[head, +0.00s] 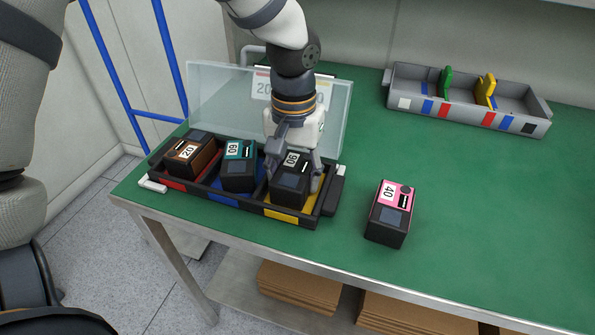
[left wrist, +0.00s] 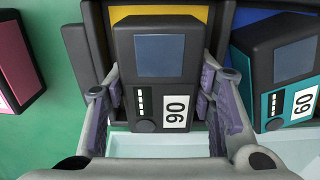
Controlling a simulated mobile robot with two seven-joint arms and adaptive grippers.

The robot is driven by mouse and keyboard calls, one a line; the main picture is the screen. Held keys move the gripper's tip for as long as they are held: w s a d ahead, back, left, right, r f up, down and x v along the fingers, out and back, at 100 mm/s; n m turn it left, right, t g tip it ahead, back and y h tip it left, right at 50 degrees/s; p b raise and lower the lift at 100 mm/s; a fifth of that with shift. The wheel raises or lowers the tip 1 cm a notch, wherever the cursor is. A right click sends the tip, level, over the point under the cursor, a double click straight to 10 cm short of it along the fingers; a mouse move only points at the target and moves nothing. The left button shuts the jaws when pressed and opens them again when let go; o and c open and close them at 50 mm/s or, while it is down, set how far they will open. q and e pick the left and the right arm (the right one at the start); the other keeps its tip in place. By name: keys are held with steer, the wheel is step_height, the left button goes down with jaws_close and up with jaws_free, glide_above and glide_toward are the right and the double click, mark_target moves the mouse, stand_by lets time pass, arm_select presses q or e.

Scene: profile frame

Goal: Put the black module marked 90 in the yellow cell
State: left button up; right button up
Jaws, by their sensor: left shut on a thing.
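The black module marked 90 (head: 288,188) is at the yellow cell (head: 282,215), the right-hand cell of the black tray. It shows in the left wrist view (left wrist: 160,88) with its screen, dial and white label, and yellow shows behind it. My left gripper (head: 293,177) reaches down from above, its fingers shut on two opposite sides of this module. The module sits low between the cell walls; whether it touches the cell floor is hidden. My right gripper is not in view.
The teal module marked 60 (head: 239,167) stands in the blue cell and the brown module marked 20 (head: 186,151) in the red cell. A clear panel (head: 220,92) rises behind the tray. A pink module marked 40 (head: 390,213) stands on the green table. A grey bin (head: 415,92) is behind.

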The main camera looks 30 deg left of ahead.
mark_target(295, 170)
arm_select(q)
steer(key=shift+r, duration=0.2)
steer(key=shift+f, duration=0.2)
steer(key=o, duration=1)
steer(key=shift+o, duration=0.2)
step_height(295, 170, up, 12)
steer(key=p, duration=0.1)
steer(key=shift+r, duration=0.15)
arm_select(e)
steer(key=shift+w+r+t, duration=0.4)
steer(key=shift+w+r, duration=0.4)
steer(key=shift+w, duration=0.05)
